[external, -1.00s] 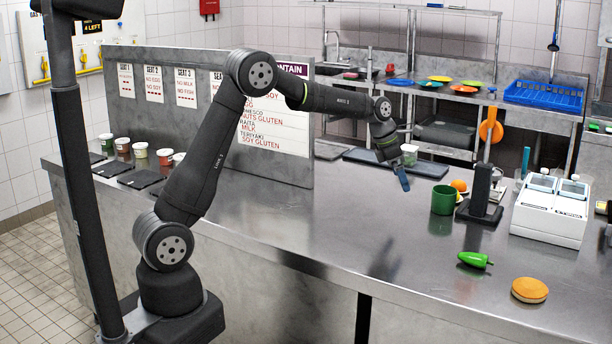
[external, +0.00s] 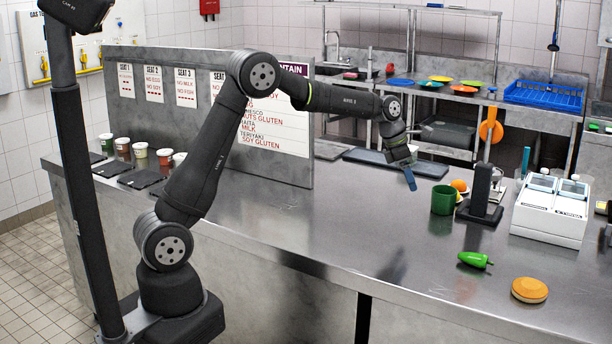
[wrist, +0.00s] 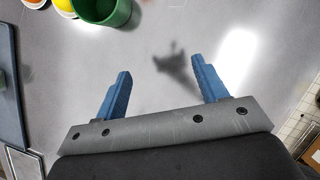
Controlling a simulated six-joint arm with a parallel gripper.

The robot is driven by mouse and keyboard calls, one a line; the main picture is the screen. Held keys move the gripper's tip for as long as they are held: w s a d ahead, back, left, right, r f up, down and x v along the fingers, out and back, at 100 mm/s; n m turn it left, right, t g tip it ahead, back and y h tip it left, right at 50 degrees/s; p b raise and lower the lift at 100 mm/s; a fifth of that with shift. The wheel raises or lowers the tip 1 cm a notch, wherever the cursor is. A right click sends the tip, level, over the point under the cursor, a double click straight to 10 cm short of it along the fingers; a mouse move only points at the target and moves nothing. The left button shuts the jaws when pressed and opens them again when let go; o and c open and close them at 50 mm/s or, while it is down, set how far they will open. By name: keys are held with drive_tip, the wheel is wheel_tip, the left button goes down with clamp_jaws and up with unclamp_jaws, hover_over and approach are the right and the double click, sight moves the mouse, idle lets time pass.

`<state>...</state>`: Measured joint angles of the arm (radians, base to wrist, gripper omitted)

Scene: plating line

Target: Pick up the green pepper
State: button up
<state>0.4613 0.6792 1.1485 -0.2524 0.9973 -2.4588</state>
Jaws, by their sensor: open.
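The green pepper (external: 475,259) lies on its side on the steel counter, right of centre in the external view. Its stem end points right. It does not show in the wrist view. My gripper (external: 411,181) is in the air above the counter, behind and to the left of the pepper, with its blue fingers pointing down. In the wrist view my gripper (wrist: 162,84) has its two fingers spread apart with only bare counter between them.
A green mug (external: 443,200) stands between my gripper and a black stand (external: 480,213); the mug also shows in the wrist view (wrist: 105,14). A bun-like round (external: 529,290) lies right of the pepper. A white machine (external: 550,212) stands at the right. The counter left of the pepper is clear.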

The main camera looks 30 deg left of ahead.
drive_tip(key=s+d+r+m+g, duration=0.1)
drive_tip(key=s+d+r+m, duration=0.15)
drive_tip(key=s+d, duration=0.55)
drive_tip(key=s+d+r+m+g, duration=0.1)
drive_tip(key=s+d+r+m, duration=0.3)
drive_tip(key=d, duration=0.6)
hover_over(472, 253)
drive_tip(key=a, duration=0.2)
drive_tip(key=shift+n+h, duration=0.3)
drive_tip(key=shift+n, duration=0.15)
wheel_tip(472, 253, down, 12)
drive_tip(key=shift+r, duration=0.15)
drive_tip(key=shift+a+x, duration=0.2)
drive_tip(key=shift+x, duration=2.9)
drive_tip(key=c, duration=1.1)
